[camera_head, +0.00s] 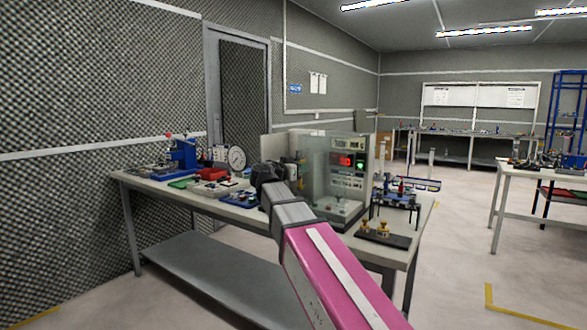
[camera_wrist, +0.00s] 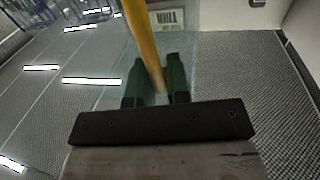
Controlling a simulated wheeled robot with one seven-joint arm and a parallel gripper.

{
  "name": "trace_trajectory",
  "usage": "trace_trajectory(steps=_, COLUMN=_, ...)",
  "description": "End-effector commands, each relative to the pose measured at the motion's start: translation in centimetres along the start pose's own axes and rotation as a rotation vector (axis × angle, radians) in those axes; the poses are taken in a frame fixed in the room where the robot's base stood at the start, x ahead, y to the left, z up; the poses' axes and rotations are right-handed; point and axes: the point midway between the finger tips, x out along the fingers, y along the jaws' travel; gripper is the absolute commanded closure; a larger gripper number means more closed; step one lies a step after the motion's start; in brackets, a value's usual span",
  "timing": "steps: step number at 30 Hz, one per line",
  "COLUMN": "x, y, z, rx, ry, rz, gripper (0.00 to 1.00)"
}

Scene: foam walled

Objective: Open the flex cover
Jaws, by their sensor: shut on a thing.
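A clear-walled enclosure (camera_head: 322,170), which looks like the flex cover, stands on the workbench in the head view. Red and green displays show at its right side. My arm reaches over the bench to the enclosure's left side, and its dark wrist hides my fingers there. In the wrist view my gripper (camera_wrist: 157,72) has its two green fingers on either side of a yellow-orange bar (camera_wrist: 140,35), closed on it. The bar runs up and out of the top of the picture. How the bar joins the cover cannot be made out, nor whether the cover has opened.
The workbench (camera_head: 150,184) also holds a blue press (camera_head: 184,154), a round dial (camera_head: 237,158) and red and green trays to the left. A black plate with brass parts (camera_head: 383,234) lies at the front right. Another table (camera_head: 555,178) stands right, with open floor between.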

Motion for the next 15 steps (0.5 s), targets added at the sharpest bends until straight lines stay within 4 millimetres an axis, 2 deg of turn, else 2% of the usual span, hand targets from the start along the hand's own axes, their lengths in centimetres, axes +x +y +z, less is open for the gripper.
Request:
trace_trajectory(steps=8, x=-0.02, y=0.09, z=-0.01, rx=0.004, ry=-0.001, rz=0.002, gripper=1.0)
trace_trajectory(steps=9, x=-0.02, y=0.09, z=-0.01, rx=0.004, ry=-0.001, rz=0.002, gripper=0.77)
trace_trajectory(steps=10, x=-0.02, y=0.08, z=-0.01, rx=0.004, ry=-0.001, rz=0.002, gripper=0.67)
trace_trajectory(steps=11, x=-0.02, y=0.08, z=-0.01, rx=0.003, ry=-0.001, rz=0.002, gripper=0.64)
trace_trajectory(steps=15, x=-0.01, y=0.05, z=0.0, rx=0.002, ry=-0.001, rz=0.001, gripper=0.64)
